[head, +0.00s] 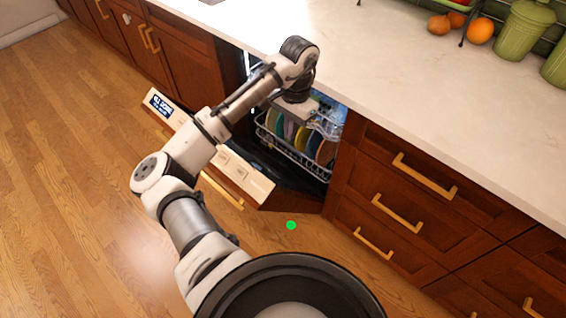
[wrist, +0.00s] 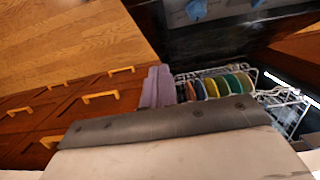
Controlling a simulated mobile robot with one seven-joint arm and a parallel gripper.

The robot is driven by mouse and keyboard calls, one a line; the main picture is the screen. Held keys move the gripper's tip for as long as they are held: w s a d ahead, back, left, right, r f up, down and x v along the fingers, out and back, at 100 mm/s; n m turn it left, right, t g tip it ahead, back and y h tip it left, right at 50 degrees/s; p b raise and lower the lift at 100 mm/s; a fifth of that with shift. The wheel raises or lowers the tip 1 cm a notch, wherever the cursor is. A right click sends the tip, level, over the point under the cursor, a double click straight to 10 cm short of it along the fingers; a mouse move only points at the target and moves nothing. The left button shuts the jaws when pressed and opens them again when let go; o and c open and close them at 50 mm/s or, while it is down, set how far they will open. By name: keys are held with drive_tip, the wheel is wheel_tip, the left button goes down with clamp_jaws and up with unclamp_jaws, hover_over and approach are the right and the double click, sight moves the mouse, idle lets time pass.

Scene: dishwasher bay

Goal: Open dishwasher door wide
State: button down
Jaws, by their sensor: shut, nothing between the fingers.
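The dishwasher door (head: 254,180) is partly open in the head view, tilted outward with its pale top edge and control display facing up. A gold handle shows on its outer side. My arm reaches across the door, and my gripper is over the opening, above the rack. In the wrist view my gripper (wrist: 156,86) has its two fingers together and empty, beside the dish rack (wrist: 252,76). The dark inner face of the door (wrist: 160,32) shows at the top of that view. Whether the fingers touch the door or rack I cannot tell.
Colourful plates (wrist: 215,86) stand in the rack. A pale countertop (head: 400,85) runs above the opening. Drawers with gold handles (head: 425,176) flank it on the right, cabinets on the left. The wooden floor (head: 70,150) in front is clear. A green dot (head: 291,225) shows near the door.

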hover_over(275, 179)
drive_tip(key=w+d, duration=0.1)
wheel_tip(275, 179, down, 11)
drive_tip(key=shift+w+f, duration=0.15)
drive_tip(key=shift+s+a+f, duration=0.25)
drive_tip(key=shift+s, duration=0.2)
drive_tip(key=shift+f, duration=0.15)
drive_tip(key=shift+s+a+f, duration=0.1)
